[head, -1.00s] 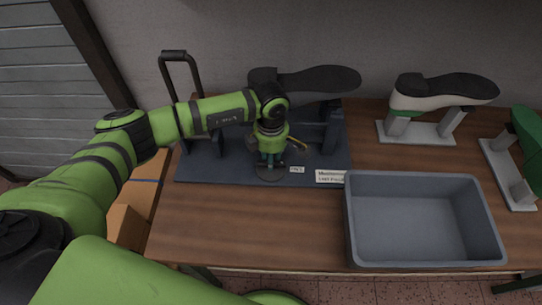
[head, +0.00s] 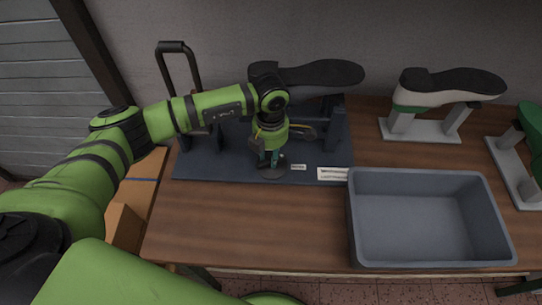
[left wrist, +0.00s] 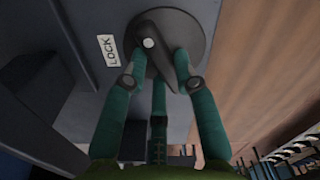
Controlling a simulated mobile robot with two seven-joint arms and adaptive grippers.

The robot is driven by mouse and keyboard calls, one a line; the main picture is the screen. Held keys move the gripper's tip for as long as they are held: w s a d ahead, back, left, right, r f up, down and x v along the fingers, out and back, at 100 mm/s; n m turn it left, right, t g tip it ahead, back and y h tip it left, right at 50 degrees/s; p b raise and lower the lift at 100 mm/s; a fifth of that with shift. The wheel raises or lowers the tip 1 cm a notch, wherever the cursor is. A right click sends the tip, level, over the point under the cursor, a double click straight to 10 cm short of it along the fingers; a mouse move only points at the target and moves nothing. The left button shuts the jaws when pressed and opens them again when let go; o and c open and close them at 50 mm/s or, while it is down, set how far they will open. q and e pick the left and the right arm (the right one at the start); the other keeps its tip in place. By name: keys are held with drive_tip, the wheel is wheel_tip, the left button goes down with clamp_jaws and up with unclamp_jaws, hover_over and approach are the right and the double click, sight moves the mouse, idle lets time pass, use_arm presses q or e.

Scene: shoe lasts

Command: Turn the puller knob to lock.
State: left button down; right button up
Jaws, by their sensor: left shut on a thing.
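The puller knob (left wrist: 160,50) is a dark bar handle with a pale dot, on a round dark disc (left wrist: 198,28) in the left wrist view. In the head view the disc (head: 273,171) sits at the front of the dark puller base (head: 215,171). My left gripper (left wrist: 156,74) is shut on the knob, its green fingers on both sides of the handle. A white LOCK label (left wrist: 108,50) is left of the disc in the wrist view. In the head view my left gripper (head: 271,157) points down at the disc. My right gripper is not in view.
A dark shoe last (head: 320,74) sits on the puller. A grey bin (head: 355,230) stands at the right front. A white and green last (head: 415,97) and another green last (head: 530,128) are on stands at right. The table front left is clear.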

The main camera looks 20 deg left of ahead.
use_arm(q)
drive_tip(key=n+b, duration=0.1)
drive_tip(key=n, duration=0.3)
drive_tip(key=n+b, duration=0.1)
drive_tip(key=n, duration=0.1)
drive_tip(key=shift+s+f+b, duration=0.2)
drive_tip(key=shift+f+b, duration=0.05)
drive_tip(key=shift+b, duration=0.05)
drive_tip(key=n+b, duration=0.1)
drive_tip(key=n, duration=0.2)
drive_tip(key=shift+s+n, duration=0.1)
drive_tip(key=shift+n, duration=0.3)
drive_tip(key=shift+s+r+n+b, duration=0.1)
drive_tip(key=shift+n+b, duration=0.25)
drive_tip(key=shift+n, duration=1.05)
drive_tip(key=c, duration=1)
unclamp_jaws()
drive_tip(key=shift+o, duration=0.2)
drive_tip(key=shift+r, duration=0.1)
